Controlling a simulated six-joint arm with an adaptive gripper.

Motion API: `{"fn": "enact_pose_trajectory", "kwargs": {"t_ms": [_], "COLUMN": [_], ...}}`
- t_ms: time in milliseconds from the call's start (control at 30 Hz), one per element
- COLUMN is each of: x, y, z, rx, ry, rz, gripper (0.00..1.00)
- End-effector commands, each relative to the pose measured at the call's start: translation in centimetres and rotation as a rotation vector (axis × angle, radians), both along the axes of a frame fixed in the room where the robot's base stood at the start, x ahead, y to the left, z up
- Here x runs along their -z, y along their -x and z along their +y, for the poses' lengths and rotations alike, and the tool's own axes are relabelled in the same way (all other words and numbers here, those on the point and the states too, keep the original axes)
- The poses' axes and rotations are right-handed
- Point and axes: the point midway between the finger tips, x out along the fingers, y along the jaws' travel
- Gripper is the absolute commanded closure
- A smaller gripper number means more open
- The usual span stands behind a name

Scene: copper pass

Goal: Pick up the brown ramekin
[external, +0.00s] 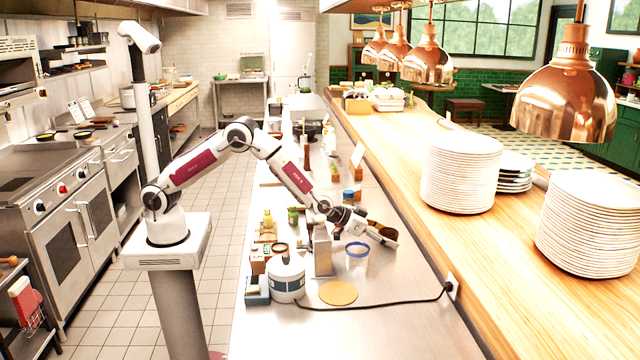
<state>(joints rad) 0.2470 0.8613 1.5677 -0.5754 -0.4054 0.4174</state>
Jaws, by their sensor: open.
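My gripper (384,234) is over the steel counter, low near the raised wooden pass. Its jaws are open and point to the right. They are small and partly blend with dark and brown shapes, so I cannot tell whether anything sits between them. I cannot identify the brown ramekin with certainty. A small round brown item with a dark rim (280,247) is left of the gripper, behind the white pot, and may be it.
A clear tub with a blue rim (358,249) stands just below the gripper. A steel container (323,252), a white pot (286,278) with a black cord and a tan round board (338,292) are near. Plate stacks (461,175) stand on the wooden pass (440,240).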

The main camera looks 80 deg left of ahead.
Motion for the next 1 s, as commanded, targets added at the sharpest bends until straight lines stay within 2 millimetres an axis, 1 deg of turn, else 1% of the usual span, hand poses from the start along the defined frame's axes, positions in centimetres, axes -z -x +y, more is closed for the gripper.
{"fn": "enact_pose_trajectory", "kwargs": {"t_ms": [567,600,667,700,733,1000], "x": [0.10,0.10,0.10,0.10,0.10,0.06], "y": [-0.15,-0.15,-0.15,-0.15,-0.15,-0.16], "z": [0.00,0.00,0.00,0.00,0.00,0.00], "rx": [0.000,0.000,0.000,0.000,0.000,0.000], "ry": [0.000,0.000,0.000,0.000,0.000,0.000], "rz": [0.000,0.000,0.000,0.000,0.000,0.000], "gripper": [0.31,0.42,0.57,0.68,0.74,0.74]}}
